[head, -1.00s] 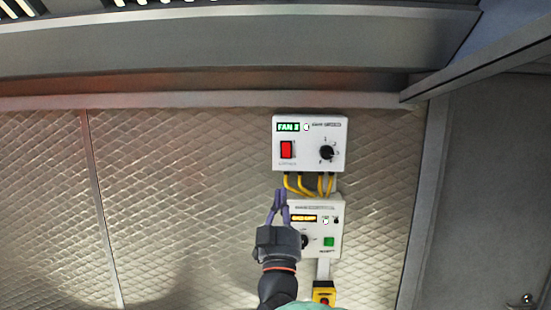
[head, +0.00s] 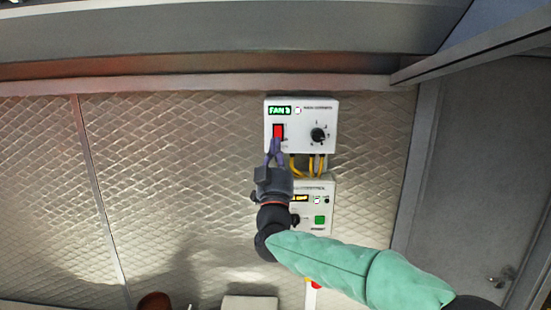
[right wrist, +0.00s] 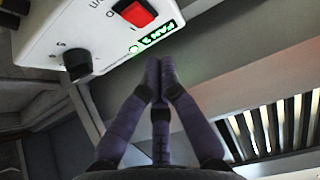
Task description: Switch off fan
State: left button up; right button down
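The white fan control box (head: 300,145) is on the quilted metal wall in the head view. It has a red rocker switch (head: 278,131), a black knob (head: 318,134) and a lit green display (head: 279,111) reading FAN with an unclear digit. My right gripper (head: 275,143) has its purple fingertips together, empty, just below the red switch; I cannot tell whether they touch it. In the right wrist view the fingertips (right wrist: 160,62) appear close to the box, beside the display, with the red switch (right wrist: 135,12) above and left of them. My left gripper is not in view.
A second white control box (head: 313,222) with a green button hangs below, partly behind my right arm. Yellow cables (head: 314,166) join the boxes. A metal hood (head: 230,45) runs above, and a grey door (head: 470,180) stands at right. The wall left of the boxes is clear.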

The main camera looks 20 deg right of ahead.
aim_at(277, 133)
jog(key=shift+w+d+p, duration=0.2)
jog(key=shift+w+d, duration=0.1)
jog(key=shift+w, duration=0.35)
jog(key=shift+w+d+p, duration=0.25)
jog(key=shift+w+d, duration=0.1)
jog(key=shift+w, duration=0.3)
jog(key=shift+w+d+p, duration=0.2)
jog(key=shift+w+d, duration=0.1)
jog(key=shift+w, duration=0.35)
jog(key=shift+f, duration=0.1)
jog(key=b, duration=0.2)
jog(key=shift+w+d+f+b, duration=0.15)
jog(key=shift+w+f+b, duration=0.15)
jog(key=shift+f+b, duration=0.1)
jog(key=shift+w+r, duration=0.1)
jog(key=shift+r, duration=0.2)
